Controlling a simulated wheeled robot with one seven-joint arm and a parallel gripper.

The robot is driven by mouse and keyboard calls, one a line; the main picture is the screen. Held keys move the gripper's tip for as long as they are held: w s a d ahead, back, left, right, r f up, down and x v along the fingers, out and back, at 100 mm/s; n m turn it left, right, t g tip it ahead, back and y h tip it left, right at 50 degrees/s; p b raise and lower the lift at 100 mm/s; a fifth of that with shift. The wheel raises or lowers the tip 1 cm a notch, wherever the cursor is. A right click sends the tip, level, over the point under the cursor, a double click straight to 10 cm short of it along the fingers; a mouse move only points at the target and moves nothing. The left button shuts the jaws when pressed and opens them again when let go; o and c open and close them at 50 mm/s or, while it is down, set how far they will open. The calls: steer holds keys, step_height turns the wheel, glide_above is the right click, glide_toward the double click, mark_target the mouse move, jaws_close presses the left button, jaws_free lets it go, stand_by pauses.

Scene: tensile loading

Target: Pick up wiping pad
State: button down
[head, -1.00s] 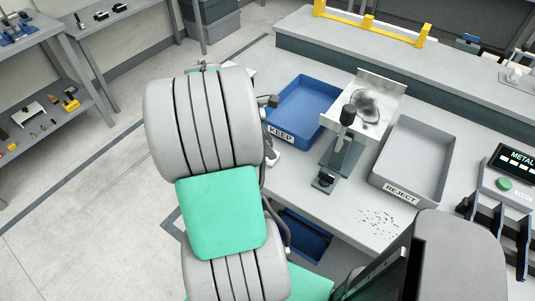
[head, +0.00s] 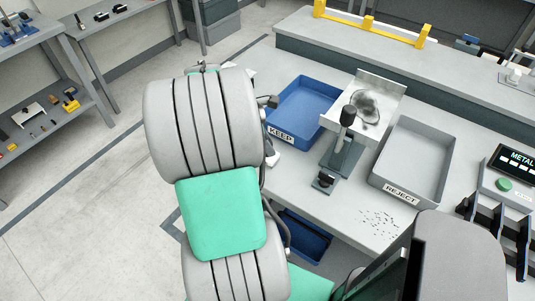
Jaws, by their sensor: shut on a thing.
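I cannot make out the wiping pad in the head view. My large grey and green arm covers the left middle of the picture and hides part of the table's left end. My gripper is not visible; it seems to be behind the arm links. Only small dark and pale parts show at the arm's right edge, and I cannot tell what they are.
On the table (head: 300,180) stand a blue KEEP tray (head: 292,138), a dark stand with a clamp (head: 343,155), a metal plate with a dark smudge (head: 388,92) and a grey REJECT tray (head: 400,190). Dark specks (head: 379,222) lie near the front edge.

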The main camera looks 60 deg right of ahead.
steer(key=shift+r, duration=0.1)
steer(key=shift+r, duration=0.3)
step_height(320, 180, up, 3)
steer(key=shift+f, duration=0.15)
steer(key=w+a+r+p, duration=0.3)
steer(key=w+a+r, duration=0.6)
steer(key=a, duration=0.1)
steer(key=shift+w+a+r, duration=0.2)
steer(key=shift+w+r, duration=0.1)
